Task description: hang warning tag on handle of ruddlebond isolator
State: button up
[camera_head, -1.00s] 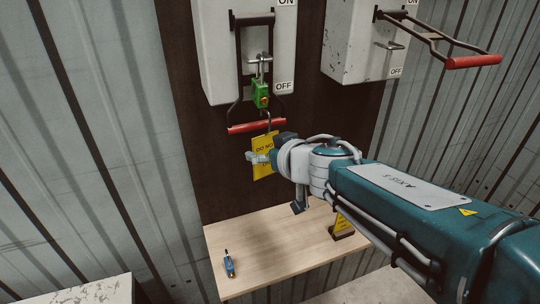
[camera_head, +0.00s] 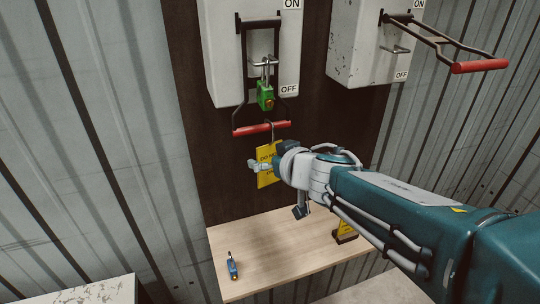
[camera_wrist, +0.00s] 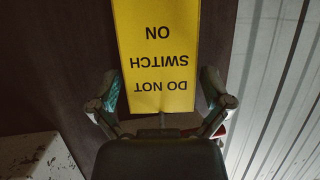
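The yellow warning tag (camera_head: 267,166) hangs from its wire hook (camera_head: 271,130) at the red grip (camera_head: 262,128) of the left isolator (camera_head: 248,55); the hook's exact seating is too small to tell. In the wrist view the tag (camera_wrist: 158,55) appears upside down, reading "DO NOT SWITCH ON". My gripper (camera_wrist: 163,103) has its fingers spread on either side of the tag, apparently clear of its edges. In the head view my gripper (camera_head: 262,166) is just below the handle, at the tag. The left handle is down, by the OFF label. No isolator name is legible.
A green padlock (camera_head: 265,96) is on the left isolator's hasp. The right isolator (camera_head: 372,45) has its red handle (camera_head: 479,66) sticking outward. A pale surface (camera_head: 105,292) is lower left.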

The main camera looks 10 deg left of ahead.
jog(key=shift+d, duration=0.1)
jog(key=v, duration=1.1)
jog(key=shift+s+d, duration=0.2)
jog(key=shift+s, duration=0.1)
jog(key=d+m+t+h, duration=0.4)
jog(key=d+m+h, duration=0.5)
jog(key=d, duration=0.8)
jog(key=s+d+f+g, duration=0.1)
jog(key=s+f+g, duration=0.7)
jog(key=s+f, duration=0.3)
jog(key=shift+s+d, duration=0.15)
jog(key=shift+s, duration=0.6)
jog(key=shift+c, duration=0.3)
